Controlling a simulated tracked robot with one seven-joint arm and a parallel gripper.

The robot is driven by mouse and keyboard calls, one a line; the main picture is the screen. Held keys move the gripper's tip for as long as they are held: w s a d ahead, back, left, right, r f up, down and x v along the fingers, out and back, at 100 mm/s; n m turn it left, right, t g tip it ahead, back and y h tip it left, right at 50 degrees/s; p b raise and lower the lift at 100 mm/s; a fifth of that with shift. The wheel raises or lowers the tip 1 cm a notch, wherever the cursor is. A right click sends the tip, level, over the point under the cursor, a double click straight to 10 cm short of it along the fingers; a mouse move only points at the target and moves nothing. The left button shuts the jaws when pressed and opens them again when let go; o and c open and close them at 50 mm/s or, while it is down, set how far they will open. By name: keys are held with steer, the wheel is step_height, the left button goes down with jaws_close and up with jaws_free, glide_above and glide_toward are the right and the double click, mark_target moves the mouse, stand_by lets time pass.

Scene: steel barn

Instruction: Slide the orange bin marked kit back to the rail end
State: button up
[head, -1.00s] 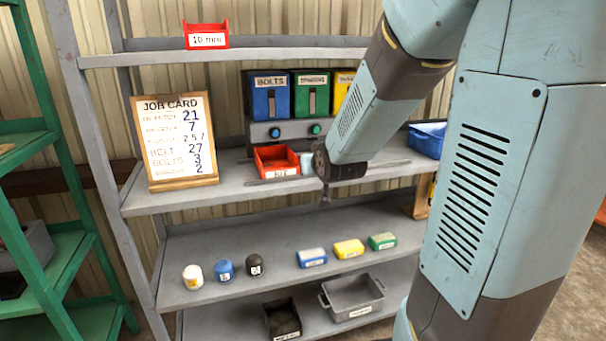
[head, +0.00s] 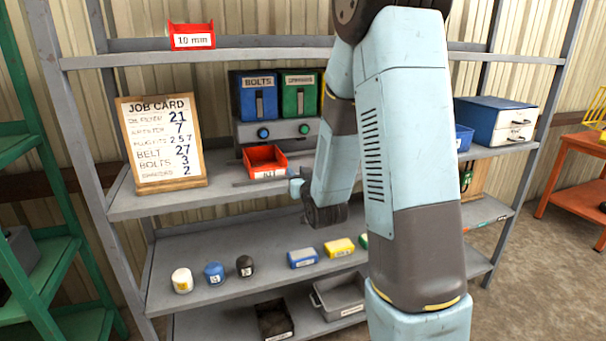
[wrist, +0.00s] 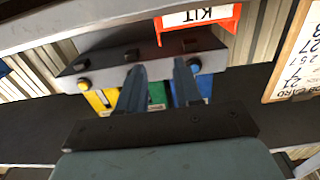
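The orange-red bin marked KIT (head: 266,163) sits upright on the middle shelf (head: 150,203), in front of the dispenser unit. Its front label also shows at the top of the wrist view (wrist: 198,18). A thin dark rail (head: 241,184) shows at the bin's left; my arm hides the shelf stretch to the right. My gripper (wrist: 158,68) has its two dark fingers apart with nothing between them. In the head view it is just right of the bin and lower, near the shelf's front edge, apart from the bin; its fingertips are hard to make out there.
The dispenser unit (head: 304,131) with blue and green fronts stands behind the bin. A job card board (head: 160,143) stands left. A blue tray (head: 464,138) and a drawer box (head: 497,120) stand right. The shelf between card and bin is mostly clear.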

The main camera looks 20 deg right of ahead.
mark_target(284, 157)
steer(key=w, duration=1.4)
steer(key=shift+c, duration=0.2)
steer(key=shift+s, duration=0.1)
jaws_close()
